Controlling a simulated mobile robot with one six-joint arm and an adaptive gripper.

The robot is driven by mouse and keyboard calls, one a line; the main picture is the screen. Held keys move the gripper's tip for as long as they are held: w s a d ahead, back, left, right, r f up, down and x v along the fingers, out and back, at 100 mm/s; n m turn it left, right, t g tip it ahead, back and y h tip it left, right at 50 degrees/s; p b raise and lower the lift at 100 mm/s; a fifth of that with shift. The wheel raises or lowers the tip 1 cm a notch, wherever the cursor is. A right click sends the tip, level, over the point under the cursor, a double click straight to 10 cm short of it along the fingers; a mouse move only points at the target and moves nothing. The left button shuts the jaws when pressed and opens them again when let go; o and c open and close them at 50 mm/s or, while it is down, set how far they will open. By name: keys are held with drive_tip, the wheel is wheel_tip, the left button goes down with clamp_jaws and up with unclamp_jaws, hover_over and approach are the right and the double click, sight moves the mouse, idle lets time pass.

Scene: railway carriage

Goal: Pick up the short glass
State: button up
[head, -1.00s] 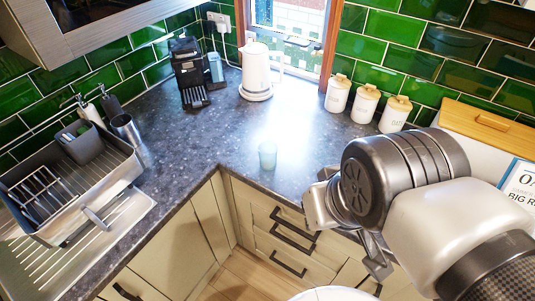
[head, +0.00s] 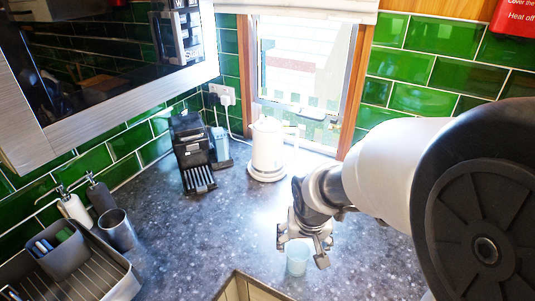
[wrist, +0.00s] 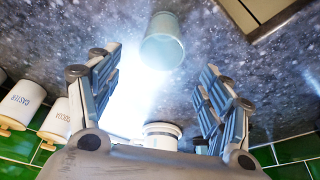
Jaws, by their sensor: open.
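The short glass (head: 297,262) is pale blue-green and stands on the dark speckled worktop near its front edge. In the wrist view the glass (wrist: 163,45) shows at the top middle, beyond the gap between my fingers. My gripper (head: 302,250) is open and empty, pointing down over the worktop at the glass. In the wrist view its two fingers (wrist: 157,80) stand wide apart, with the glass centred between their lines. In the head view the fingers partly cover the top of the glass, and I cannot tell how far apart they are from it.
A white kettle (head: 267,145) and a black coffee machine (head: 190,150) stand at the back. A metal cup (head: 117,230) and a dish rack (head: 75,275) are at the left. White canisters (wrist: 62,118) show in the wrist view. The worktop around the glass is clear.

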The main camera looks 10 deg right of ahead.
drive_tip(key=b, duration=0.2)
approach(296, 258)
drive_tip(key=shift+w+d+f, duration=0.1)
drive_tip(key=shift+w+f, duration=0.05)
drive_tip(key=shift+f, duration=0.5)
drive_tip(key=b+x, duration=0.3)
drive_tip(key=x, duration=0.2)
drive_tip(key=shift+f, duration=0.2)
drive_tip(key=shift+r, duration=0.15)
drive_tip(key=c, duration=1.3)
